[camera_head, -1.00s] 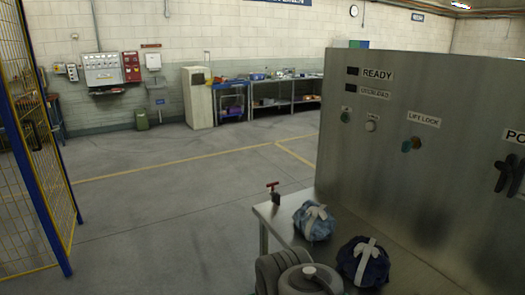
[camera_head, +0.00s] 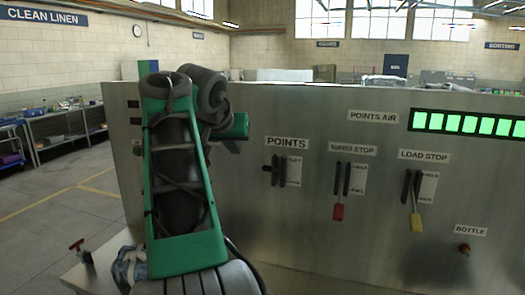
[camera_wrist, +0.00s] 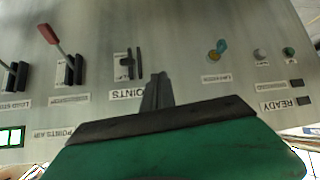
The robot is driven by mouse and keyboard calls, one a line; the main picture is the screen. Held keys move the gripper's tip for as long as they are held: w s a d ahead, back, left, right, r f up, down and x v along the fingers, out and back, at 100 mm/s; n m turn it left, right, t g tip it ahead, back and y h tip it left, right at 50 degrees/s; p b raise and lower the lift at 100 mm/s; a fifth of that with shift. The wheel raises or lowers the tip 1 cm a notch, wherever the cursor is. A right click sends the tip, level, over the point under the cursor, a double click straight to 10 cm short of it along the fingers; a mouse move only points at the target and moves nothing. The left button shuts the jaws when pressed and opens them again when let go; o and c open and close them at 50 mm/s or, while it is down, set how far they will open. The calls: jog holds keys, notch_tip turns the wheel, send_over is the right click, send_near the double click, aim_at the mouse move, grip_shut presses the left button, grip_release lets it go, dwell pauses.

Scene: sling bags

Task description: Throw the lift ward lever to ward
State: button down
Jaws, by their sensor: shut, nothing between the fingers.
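No plate that I can read says "lift ward". The black POINTS lever (camera_head: 274,170) stands on the steel panel, with a small plate beside it too fine to read. In the upside-down wrist view, the POINTS lever (camera_wrist: 125,63) is just left of and beyond my gripper. My gripper (camera_wrist: 158,78) is shut and empty, its fingers pointing at the panel near the POINTS label, apart from the lever. In the head view my arm mostly hides the gripper. The WARD STOP lever (camera_head: 338,210) has a red handle and hangs down; it shows in the wrist view (camera_wrist: 48,36).
The LOAD STOP lever (camera_head: 416,220) with a yellow handle and the red BOTTLE button (camera_head: 464,249) are farther right. The LIFT LOCK knob (camera_wrist: 217,48) is on the other side of my gripper. A bench with a blue bundle (camera_head: 128,268) stands low at left.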

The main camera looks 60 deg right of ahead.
jog(key=s+d+r+m+g, duration=0.1)
jog(key=s+d+r+m, duration=0.1)
jog(key=s+d+r, duration=0.2)
jog(key=shift+s+d+h, duration=0.2)
jog(key=shift+s+h, duration=0.2)
jog(key=shift+s, duration=0.45)
jog(key=b, duration=0.3)
send_over(273, 169)
jog(key=w+d, duration=0.2)
jog(key=f, duration=0.7)
jog(key=shift+s+a, duration=0.2)
jog(key=shift+s+a+f+b, duration=0.1)
jog(key=shift+a+f+b, duration=0.1)
jog(key=shift+a+f, duration=0.3)
jog(key=shift+a+f+b, duration=0.2)
jog(key=shift+a+f, duration=0.05)
jog(key=shift+f, duration=0.35)
jog(key=shift+a+f, duration=0.15)
jog(key=shift+a, duration=0.1)
jog(key=shift+f, duration=0.15)
jog(key=shift+d, duration=0.15)
